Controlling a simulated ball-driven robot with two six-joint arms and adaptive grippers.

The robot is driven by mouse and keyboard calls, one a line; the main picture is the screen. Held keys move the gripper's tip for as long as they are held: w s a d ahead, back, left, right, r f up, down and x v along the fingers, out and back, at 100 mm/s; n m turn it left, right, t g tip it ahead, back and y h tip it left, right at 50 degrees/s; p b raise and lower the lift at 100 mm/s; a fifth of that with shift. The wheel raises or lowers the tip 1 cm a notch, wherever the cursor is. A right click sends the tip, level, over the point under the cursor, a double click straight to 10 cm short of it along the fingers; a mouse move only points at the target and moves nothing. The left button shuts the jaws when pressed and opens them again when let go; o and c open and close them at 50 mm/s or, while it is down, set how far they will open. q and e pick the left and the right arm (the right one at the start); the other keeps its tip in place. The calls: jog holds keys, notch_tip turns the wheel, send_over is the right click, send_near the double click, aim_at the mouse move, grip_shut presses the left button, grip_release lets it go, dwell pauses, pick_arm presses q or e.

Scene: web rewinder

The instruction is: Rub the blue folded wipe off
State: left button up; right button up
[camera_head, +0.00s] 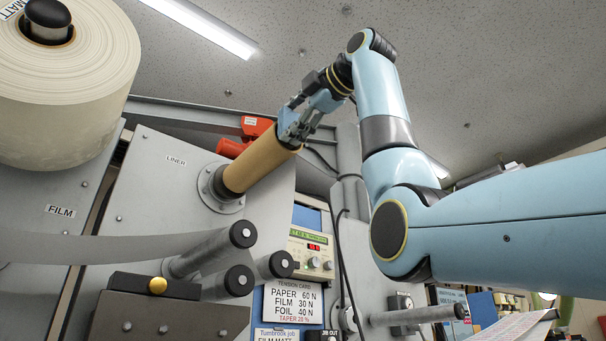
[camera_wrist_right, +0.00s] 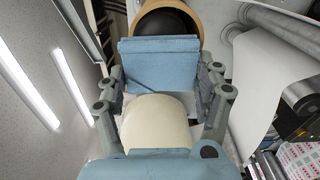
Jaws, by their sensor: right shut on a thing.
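My right gripper (camera_head: 293,127) is at the free end of a brown cardboard core (camera_head: 262,162) on the shaft marked LINER. In the right wrist view, the gripper (camera_wrist_right: 160,88) is shut on the blue folded wipe (camera_wrist_right: 160,62), which spans the space between its fingers. The core's open end (camera_wrist_right: 146,22) shows just beyond the wipe, partly hidden by it. I cannot tell whether the wipe touches the core. In the head view I cannot tell the wipe from the blue gripper parts. My left gripper is not in view.
A large film roll (camera_head: 70,75) hangs at the upper left. Bare rollers (camera_head: 208,255) stick out below the core. A tension card (camera_head: 292,303) and a control box (camera_head: 311,253) are at the lower middle. A red part (camera_head: 255,127) is behind the core.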

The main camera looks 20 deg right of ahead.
jog(key=shift+s+a, duration=0.1)
jog(key=shift+a, duration=0.3)
jog(key=shift+s+d+f+b, duration=0.15)
jog(key=shift+s+d+b, duration=0.15)
jog(key=shift+s+b, duration=0.35)
jog(key=shift+b+v, duration=0.8)
jog(key=shift+v, duration=1.35)
jog(key=b+v, duration=0.1)
jog(key=v, duration=0.2)
